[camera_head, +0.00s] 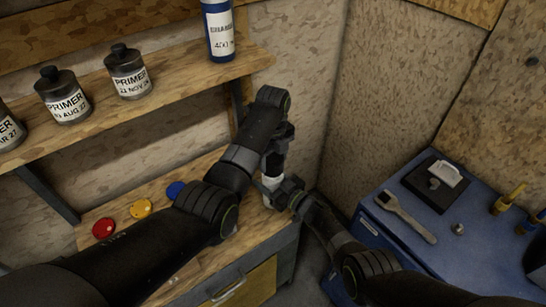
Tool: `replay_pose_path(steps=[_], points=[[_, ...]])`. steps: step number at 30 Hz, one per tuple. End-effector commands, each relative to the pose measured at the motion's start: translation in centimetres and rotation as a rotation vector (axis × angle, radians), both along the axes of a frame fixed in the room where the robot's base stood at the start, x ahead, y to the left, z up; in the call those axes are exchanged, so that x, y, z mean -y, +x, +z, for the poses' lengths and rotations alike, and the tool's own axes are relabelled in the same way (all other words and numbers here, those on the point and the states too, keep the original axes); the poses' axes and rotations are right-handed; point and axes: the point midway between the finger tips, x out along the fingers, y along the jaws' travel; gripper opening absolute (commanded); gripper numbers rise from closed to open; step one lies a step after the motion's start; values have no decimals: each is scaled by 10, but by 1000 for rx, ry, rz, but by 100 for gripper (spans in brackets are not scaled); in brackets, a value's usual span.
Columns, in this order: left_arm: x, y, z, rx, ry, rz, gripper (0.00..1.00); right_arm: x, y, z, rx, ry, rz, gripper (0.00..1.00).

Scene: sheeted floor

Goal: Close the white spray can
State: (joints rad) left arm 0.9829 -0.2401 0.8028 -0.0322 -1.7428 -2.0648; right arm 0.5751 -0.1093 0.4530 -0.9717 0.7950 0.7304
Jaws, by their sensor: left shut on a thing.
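The white spray can (267,200) stands on the wooden bench near its right end, largely hidden by my grippers. My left gripper (273,172) points down over the can's top and is shut on a white piece there. I cannot tell whether that piece is a loose cap or part of the can. My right gripper (282,193) reaches in from the lower right at the can's side. Its fingertips overlap the can, and their opening is not clear. Red (103,228), yellow (140,208) and blue (175,190) round caps lie on the bench to the left.
A shelf (180,88) above the bench holds several primer bottles (64,96) and a blue-and-white grease container (219,32). A drawer handle (228,290) is below.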

Motion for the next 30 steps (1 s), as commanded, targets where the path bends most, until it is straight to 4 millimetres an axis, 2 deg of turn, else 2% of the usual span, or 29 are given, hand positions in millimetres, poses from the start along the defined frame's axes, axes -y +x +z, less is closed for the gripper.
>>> replay_pose_path(steps=[7,15,30], points=[[0,0,-3,-1,0,0,36,0,0,-1,-1,-1,-1,18],[0,0,-17,-2,1,0,36,0,0,-1,-1,-1,0,18],[0,0,-18,-1,-1,0,36,0,0,-1,-1,-1,-1,18]])
